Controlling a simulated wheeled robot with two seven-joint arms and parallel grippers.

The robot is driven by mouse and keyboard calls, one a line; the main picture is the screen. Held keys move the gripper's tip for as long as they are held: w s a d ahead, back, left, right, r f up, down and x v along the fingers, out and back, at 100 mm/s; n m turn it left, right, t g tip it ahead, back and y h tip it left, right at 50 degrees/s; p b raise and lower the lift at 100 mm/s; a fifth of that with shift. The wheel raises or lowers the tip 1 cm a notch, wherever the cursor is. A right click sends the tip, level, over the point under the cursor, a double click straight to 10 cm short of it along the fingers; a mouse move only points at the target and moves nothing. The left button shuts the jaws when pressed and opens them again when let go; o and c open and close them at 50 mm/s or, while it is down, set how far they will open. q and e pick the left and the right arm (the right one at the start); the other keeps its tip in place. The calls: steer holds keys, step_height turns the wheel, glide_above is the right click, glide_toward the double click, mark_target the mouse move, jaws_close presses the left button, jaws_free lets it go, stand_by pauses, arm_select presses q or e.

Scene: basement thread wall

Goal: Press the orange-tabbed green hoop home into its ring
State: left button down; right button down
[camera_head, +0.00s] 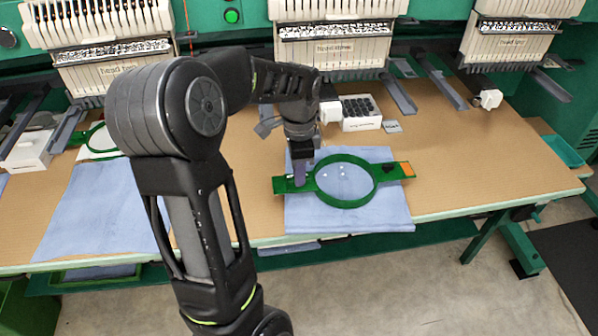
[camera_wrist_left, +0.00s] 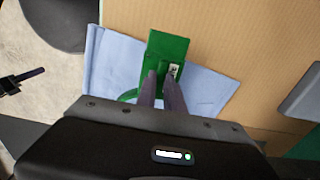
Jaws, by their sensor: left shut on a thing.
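The green hoop (camera_head: 372,194) lies over a folded blue cloth (camera_head: 395,220) on the table, with its orange tab (camera_head: 408,170) at the right. Hoop and ring cannot be told apart here, so how deep one sits in the other is unclear. My left gripper (camera_head: 299,178) is shut on the green tab at the hoop's left end. In the left wrist view, its two fingers (camera_wrist_left: 161,85) overlap this green tab (camera_wrist_left: 168,47), which bears a small white label. What seems to be my right gripper (camera_wrist_left: 24,79) shows at that view's left edge, its jaws unclear.
Embroidery machine heads (camera_head: 335,45) line the back, with grey arms reaching over the table. A white box of dark round pieces (camera_head: 358,124) stands behind the hoop. Another blue cloth (camera_head: 95,215) and a green hoop (camera_head: 100,138) lie left. The table's right side is clear.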

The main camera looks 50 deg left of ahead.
arm_select(q)
steer(key=shift+f, duration=0.35)
steer(key=shift+f+b, duration=0.25)
steer(key=shift+b, duration=0.1)
steer(key=shift+f, duration=0.5)
stand_by(1.3)
steer(key=c, duration=1.4)
jaws_free()
steer(key=shift+o, duration=0.2)
steer(key=shift+r, duration=0.1)
step_height(320, 180, up, 8)
steer(key=shift+f, duration=0.15)
